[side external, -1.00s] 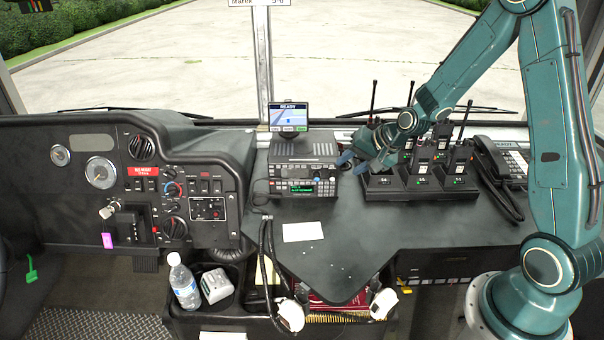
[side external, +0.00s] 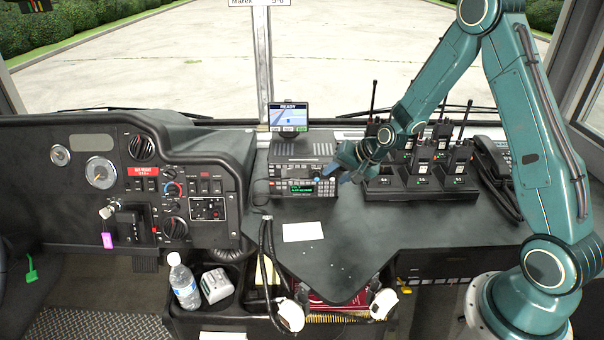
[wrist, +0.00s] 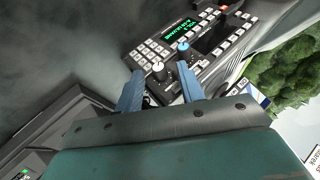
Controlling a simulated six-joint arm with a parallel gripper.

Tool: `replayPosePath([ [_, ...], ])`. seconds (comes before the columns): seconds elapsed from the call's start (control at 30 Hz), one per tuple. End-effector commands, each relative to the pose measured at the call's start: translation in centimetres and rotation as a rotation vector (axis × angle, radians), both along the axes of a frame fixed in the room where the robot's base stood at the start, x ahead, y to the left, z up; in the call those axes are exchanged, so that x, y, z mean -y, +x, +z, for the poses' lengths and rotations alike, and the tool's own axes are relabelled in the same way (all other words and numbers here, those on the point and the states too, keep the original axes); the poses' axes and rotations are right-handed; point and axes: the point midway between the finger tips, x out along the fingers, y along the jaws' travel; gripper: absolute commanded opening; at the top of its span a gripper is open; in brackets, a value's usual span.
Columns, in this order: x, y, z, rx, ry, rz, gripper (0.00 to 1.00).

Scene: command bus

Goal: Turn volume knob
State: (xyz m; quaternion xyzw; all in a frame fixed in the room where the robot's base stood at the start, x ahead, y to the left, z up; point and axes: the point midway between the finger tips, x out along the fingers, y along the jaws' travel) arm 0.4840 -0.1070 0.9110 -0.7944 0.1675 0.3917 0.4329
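The radio (side external: 292,186) sits on the dashboard with a lit green display, and its front panel also shows in the wrist view (wrist: 205,45). Two knobs stand at one end of that panel: a pale-topped dark knob (wrist: 158,72) and a blue-topped knob (wrist: 183,47). I cannot tell from labels which is the volume knob. My gripper (wrist: 160,80) is open and empty, its two blue fingers apart. The pale-topped knob appears between the fingertips in the wrist view; no contact is visible. In the side view my gripper (side external: 344,171) is at the radio's right end.
Several handheld radios stand in a charger (side external: 415,187) just right of my gripper. A small navigation screen (side external: 289,115) stands behind the radio. A desk phone (side external: 493,160) is farther right.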

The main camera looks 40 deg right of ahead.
Motion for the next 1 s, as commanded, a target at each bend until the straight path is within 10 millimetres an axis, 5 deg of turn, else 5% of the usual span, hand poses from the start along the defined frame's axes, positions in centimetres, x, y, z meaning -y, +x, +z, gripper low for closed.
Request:
replayPosePath([
  [0.03,0.0,-0.01,0.01,0.0,0.0,0.0,0.36],
  [0.23,0.01,-0.02,0.01,0.0,0.0,0.0,0.0],
  [1.0,0.42,-0.4,-0.4,0.113,0.12,-0.006,0.0],
])
